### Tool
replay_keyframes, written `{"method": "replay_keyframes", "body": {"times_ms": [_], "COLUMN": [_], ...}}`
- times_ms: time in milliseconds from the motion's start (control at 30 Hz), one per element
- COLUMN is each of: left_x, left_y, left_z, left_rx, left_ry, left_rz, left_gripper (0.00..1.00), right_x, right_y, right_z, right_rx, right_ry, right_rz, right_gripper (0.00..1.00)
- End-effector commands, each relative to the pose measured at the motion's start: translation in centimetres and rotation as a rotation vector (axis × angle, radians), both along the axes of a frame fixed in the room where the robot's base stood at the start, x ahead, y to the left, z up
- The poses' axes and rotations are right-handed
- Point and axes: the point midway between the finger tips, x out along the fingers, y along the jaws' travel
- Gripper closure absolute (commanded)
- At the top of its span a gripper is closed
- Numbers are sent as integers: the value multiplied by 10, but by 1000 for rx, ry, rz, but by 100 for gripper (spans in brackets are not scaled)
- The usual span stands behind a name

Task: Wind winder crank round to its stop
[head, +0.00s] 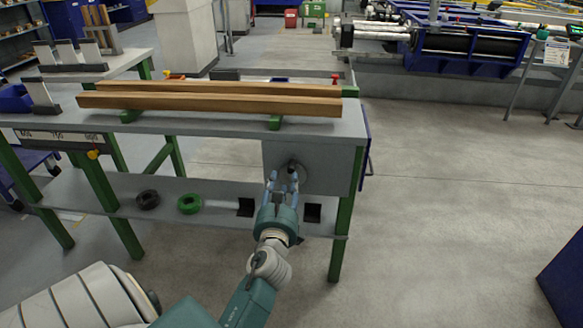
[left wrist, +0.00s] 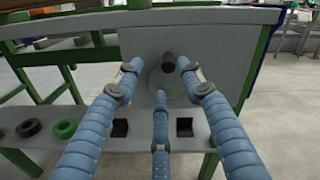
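The winder crank (head: 305,176) is a grey disc on the grey panel at the right end of the table. In the left wrist view the crank disc (left wrist: 181,90) carries a dark round handle (left wrist: 168,62) near its top, pointing at the camera. My left gripper (head: 283,177) is in front of the panel with its fingers towards the crank. In the left wrist view the gripper (left wrist: 160,72) has its blue fingers spread, with the handle between the upper two tips. I cannot tell if any finger touches it. My right gripper is not in view.
Wooden beams (head: 210,103) lie on green supports on the tabletop. The lower shelf holds a black ring (head: 148,200), a green ring (head: 190,204) and black open boxes (head: 312,212). A green table leg (head: 341,235) stands right of my arm. The floor (head: 450,220) farther right is clear.

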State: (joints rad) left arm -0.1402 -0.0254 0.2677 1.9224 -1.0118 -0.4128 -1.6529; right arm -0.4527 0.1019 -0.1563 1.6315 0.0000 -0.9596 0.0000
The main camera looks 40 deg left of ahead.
Motion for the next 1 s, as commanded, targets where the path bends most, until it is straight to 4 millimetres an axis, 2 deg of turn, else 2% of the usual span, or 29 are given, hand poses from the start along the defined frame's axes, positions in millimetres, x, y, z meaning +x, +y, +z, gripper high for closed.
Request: {"method": "replay_keyframes", "body": {"times_ms": [100,200,300,467,800,1000], "left_x": [-10,-15,-17,-5,48,68], "left_y": [-12,-18,-20,-14,21,34], "left_z": [-7,-10,-12,-11,-12,-12], "left_rx": [296,456,536,557,552,550], "left_ry": [197,298,348,358,355,356], "left_rz": [-25,-38,-44,-45,-44,-44], "left_gripper": [61,61,61,61,61,61], "right_x": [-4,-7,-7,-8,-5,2], "right_y": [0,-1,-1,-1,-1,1], "right_z": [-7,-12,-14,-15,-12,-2], "right_rx": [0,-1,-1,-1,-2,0], "right_ry": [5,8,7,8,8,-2], "right_rz": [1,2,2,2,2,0], "right_gripper": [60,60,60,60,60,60]}}
